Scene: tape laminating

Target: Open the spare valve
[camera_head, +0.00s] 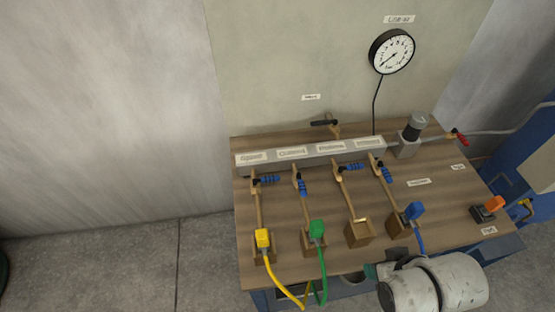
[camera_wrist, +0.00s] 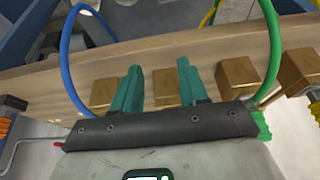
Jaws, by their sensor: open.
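The grey manifold (camera_head: 310,152) lies along the back of the wooden bench, with a label over each branch. The leftmost label seems to read "Spare". Below it, the leftmost valve (camera_head: 266,180) has a blue lever lying crosswise to its pipe, pointing right. The second lever (camera_head: 301,187) lies along its pipe. The third lever (camera_head: 350,167) lies crosswise and the fourth (camera_head: 385,175) along its pipe. My gripper (camera_wrist: 159,68) shows teal fingers, apart and empty, in the wrist view. It is near the bench's front edge, right of and well away from the leftmost valve.
Yellow (camera_head: 263,239), green (camera_head: 317,229) and blue (camera_head: 413,211) connectors with hoses sit at the front. An open brass block (camera_head: 360,233) has no hose. A gauge (camera_head: 391,51) hangs on the back panel. A red-handled valve (camera_head: 459,138) and an orange switch (camera_head: 495,204) are at right.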

